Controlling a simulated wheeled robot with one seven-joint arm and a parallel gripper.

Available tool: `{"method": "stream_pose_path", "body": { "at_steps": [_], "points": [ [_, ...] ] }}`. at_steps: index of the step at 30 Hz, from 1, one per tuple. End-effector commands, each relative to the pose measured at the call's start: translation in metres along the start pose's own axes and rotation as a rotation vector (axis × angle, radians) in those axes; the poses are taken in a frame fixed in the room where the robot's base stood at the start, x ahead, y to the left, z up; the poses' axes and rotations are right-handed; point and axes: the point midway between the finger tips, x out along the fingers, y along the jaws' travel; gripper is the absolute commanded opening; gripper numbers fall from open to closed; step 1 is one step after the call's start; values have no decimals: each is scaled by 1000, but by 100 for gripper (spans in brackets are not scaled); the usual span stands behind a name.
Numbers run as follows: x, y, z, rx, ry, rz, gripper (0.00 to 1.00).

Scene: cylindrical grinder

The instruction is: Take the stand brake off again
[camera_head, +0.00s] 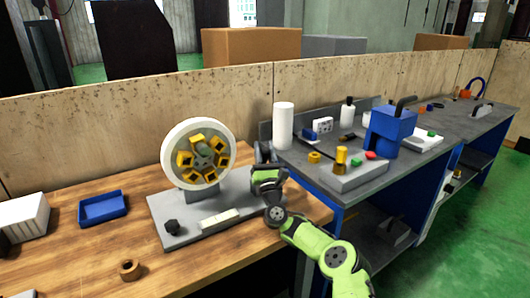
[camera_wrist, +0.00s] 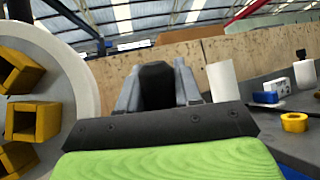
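A stand with a big white-rimmed wheel (camera_head: 166,152) carrying several yellow square blocks rises from a grey base plate (camera_head: 195,236) on the wooden bench. A small black knob (camera_head: 172,227) sits at the front left of the plate, and a pale bar (camera_head: 219,218) lies on it. Which part is the brake is not clear. My gripper (camera_head: 264,151) is upright just right of the wheel, apart from the knob. In the wrist view, the wheel rim (camera_wrist: 80,75) is at left. A dark shape fills the space between the grey fingers (camera_wrist: 157,75); I cannot tell whether it is held.
A blue tray (camera_head: 102,208), a white ribbed box (camera_head: 22,217) and a brown ring (camera_head: 130,270) are on the wooden bench. The grey bench at right holds a white cylinder (camera_head: 283,126), a blue machine (camera_head: 391,130) and a yellow ring (camera_head: 314,157). A wooden panel (camera_head: 100,108) stands behind.

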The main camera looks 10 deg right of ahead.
Motion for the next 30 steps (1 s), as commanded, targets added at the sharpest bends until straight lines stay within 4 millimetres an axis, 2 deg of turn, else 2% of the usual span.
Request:
{"method": "stream_pose_path", "body": {
  "at_steps": [1,3,4,14,17,20,25,27,30],
  "points": [
    [1,-1,2,-1,-4,-1,42],
    [1,-1,2,-1,-3,-1,53],
    [1,0,1,0,-2,-1,53],
    [-6,0,0,2,0,3,53],
    [-22,0,-1,2,3,3,53],
    [-47,0,-2,5,5,2,53],
    [-77,1,18,4,5,0,53],
    [-90,0,17,8,10,-7,53],
    [-104,1,30,10,1,-4,53]
  ]
}}
